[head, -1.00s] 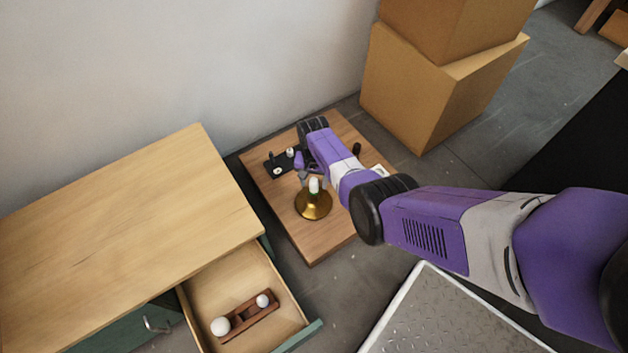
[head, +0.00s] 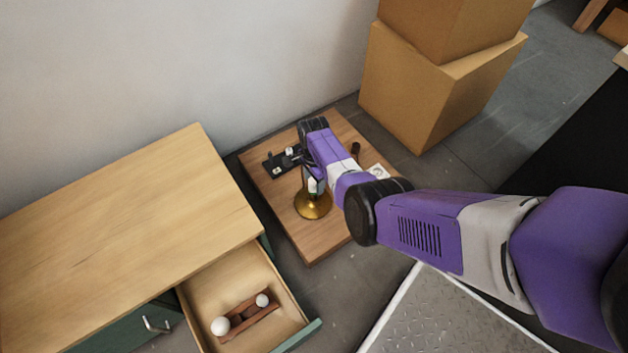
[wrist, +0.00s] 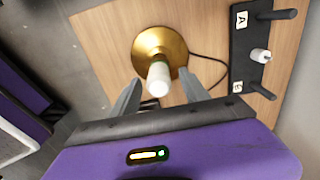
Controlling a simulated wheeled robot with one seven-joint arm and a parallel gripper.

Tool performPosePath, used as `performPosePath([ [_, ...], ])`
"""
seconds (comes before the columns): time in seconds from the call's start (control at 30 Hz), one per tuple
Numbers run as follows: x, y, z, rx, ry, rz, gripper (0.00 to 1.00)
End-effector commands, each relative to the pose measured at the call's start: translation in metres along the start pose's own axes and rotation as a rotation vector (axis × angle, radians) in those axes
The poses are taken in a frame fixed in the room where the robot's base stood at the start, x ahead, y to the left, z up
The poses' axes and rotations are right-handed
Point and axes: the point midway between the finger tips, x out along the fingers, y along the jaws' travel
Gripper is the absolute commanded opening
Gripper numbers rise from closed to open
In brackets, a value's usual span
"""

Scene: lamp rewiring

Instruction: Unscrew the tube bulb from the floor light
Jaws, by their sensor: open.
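The floor light has a round brass base (head: 312,205) on a low wooden board; the base also shows in the wrist view (wrist: 160,50). The white tube bulb (wrist: 158,78) stands up from it, and its top shows in the head view (head: 313,186). My gripper (wrist: 158,92) is open, with one finger on each side of the bulb and visible gaps between. In the head view my wrist hides part of the gripper and the board.
A black rack (wrist: 247,50) with pegs, labels and a small white bulb (wrist: 261,56) lies beside the light. A dark cord runs from the base. An open drawer (head: 207,283) holds a wooden holder with two round bulbs. Cardboard boxes (head: 415,90) stand behind.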

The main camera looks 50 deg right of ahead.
Motion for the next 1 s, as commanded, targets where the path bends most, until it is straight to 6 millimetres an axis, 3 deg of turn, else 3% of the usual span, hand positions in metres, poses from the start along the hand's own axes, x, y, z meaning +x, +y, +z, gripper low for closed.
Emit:
performPosePath([
  [0.1,0.0000,0.0000,0.0000,-0.002,0.000,0.000,0.49],
  [0.37,0.0000,-0.0001,0.0000,-0.004,0.000,0.000,0.00],
  [0.57,-0.0003,-0.0006,-0.0001,-0.076,0.001,-0.001,0.00],
  [1.0,-0.0009,-0.0030,0.0005,-0.632,0.002,-0.001,0.00],
])
